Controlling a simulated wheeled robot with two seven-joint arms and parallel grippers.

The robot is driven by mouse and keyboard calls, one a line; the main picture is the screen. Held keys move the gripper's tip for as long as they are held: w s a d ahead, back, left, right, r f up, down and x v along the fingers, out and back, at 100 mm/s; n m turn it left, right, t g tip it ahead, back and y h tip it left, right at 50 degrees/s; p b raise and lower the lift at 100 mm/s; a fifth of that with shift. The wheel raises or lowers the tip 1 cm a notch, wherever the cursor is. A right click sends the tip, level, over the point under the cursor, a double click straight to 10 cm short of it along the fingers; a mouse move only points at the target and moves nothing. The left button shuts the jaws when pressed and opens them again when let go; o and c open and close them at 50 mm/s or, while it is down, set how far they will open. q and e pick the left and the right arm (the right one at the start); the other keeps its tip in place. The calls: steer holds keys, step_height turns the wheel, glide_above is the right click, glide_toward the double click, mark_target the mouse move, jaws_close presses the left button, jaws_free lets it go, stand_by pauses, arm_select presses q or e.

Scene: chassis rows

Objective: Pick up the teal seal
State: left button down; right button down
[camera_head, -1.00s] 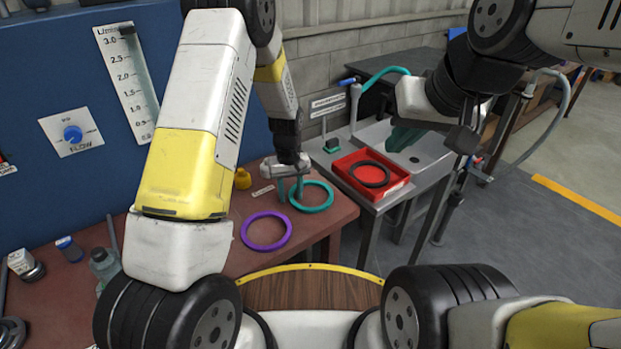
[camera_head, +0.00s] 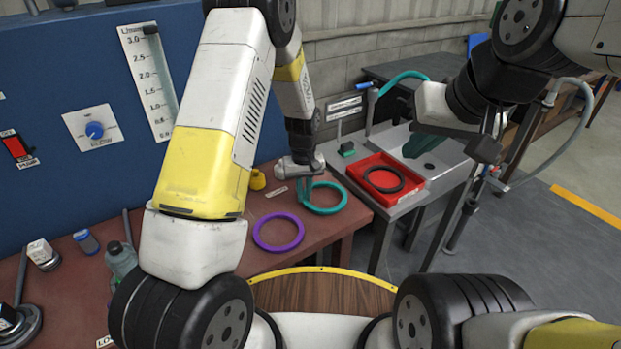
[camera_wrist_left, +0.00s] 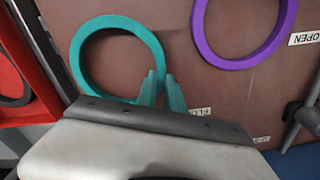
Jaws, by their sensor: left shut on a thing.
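The teal seal (camera_head: 325,198) is a flat ring at the right end of the red-brown bench, seemingly still lying on it. It also shows in the left wrist view (camera_wrist_left: 84,57). A short stretch of rim is hidden between the fingers. My right gripper (camera_head: 420,146) hangs over the sink, apart from the seals; its jaw opening is not clear.
A purple ring (camera_head: 278,247) lies close by on the bench (camera_head: 222,290). A red tray (camera_head: 363,181) holding a black ring (camera_head: 384,180) stands on the sink unit to the right. A yellow object (camera_head: 257,179) sits behind.

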arm_select(q)
steer(key=r, duration=0.2)
steer(key=s+r, duration=0.1)
steer(key=shift+d, duration=0.25)
steer(key=s+d, duration=0.3)
steer(key=s, duration=0.3)
steer(key=s+d+r, duration=0.1)
steer(key=s+d, duration=0.2)
steer(key=s, duration=0.4)
steer(key=shift+s, duration=0.3)
steer(key=shift+r, duration=0.1)
